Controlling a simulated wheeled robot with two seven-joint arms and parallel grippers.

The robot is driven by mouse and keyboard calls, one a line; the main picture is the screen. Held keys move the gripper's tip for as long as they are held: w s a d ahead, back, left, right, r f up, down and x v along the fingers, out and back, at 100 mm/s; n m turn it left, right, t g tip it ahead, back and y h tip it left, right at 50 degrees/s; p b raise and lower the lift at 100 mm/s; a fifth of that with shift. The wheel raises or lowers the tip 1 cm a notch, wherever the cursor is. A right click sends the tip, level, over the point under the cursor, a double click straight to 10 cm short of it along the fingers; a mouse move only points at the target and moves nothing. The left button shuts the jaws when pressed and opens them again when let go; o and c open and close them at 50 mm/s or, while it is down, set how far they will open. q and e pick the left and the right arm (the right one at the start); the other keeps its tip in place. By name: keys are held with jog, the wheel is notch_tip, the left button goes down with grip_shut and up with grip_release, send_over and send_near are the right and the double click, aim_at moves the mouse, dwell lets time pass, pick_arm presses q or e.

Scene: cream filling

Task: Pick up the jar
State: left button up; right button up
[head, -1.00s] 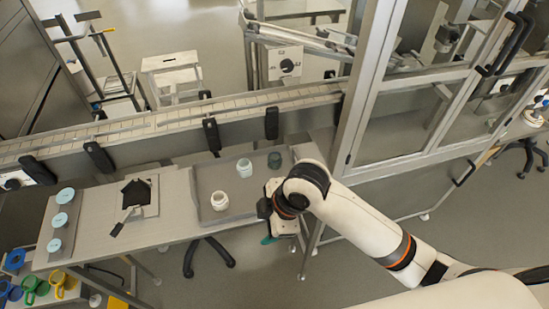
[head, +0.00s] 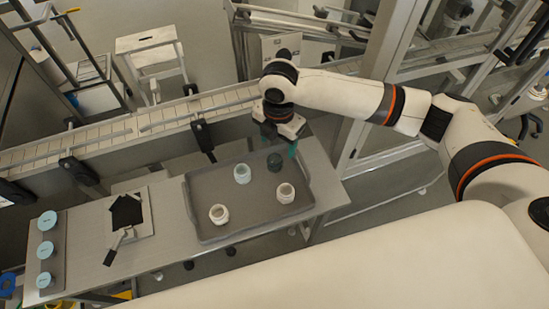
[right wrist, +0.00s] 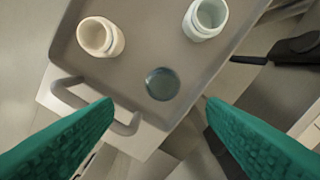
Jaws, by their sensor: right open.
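Several small jars stand upright on a grey tray (head: 205,185). A dark teal jar (head: 274,164) is at the tray's back edge, with a pale blue jar (head: 242,173) left of it. A white jar (head: 286,193) and another white jar (head: 218,214) stand nearer the front. My right gripper (head: 280,143) is above the back of the tray, open and empty. In the right wrist view its green fingers (right wrist: 160,104) are spread below the dark jar (right wrist: 162,84), apart from it. A white jar (right wrist: 100,37) and the pale blue jar (right wrist: 205,18) are farther up. My left gripper is out of view.
The tray's raised handle (right wrist: 95,105) is close to the fingers. A conveyor (head: 100,155) runs behind the table. A board with a dark piece (head: 126,211) lies left of the tray, with blue-topped containers (head: 47,220) beyond. A metal-framed enclosure stands at the right.

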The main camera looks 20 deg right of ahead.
aim_at(275, 160)
jog(key=shift+w+f, duration=0.2)
jog(key=shift+f, duration=0.9)
jog(key=shift+s+a+f+p, duration=0.2)
jog(key=shift+f+p, duration=0.2)
jog(key=shift+f, duration=0.2)
jog(key=shift+s+a+f+p, duration=0.15)
jog(key=shift+f+p, duration=0.25)
jog(key=shift+f, duration=0.2)
notch_tip(275, 160, down, 2)
jog(key=shift+a+f, duration=0.1)
jog(key=shift+f, duration=0.5)
jog(key=shift+c, duration=0.3)
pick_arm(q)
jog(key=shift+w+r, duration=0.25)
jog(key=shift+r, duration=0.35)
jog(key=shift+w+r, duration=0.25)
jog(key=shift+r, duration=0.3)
pick_arm(e)
jog(key=c, duration=1)
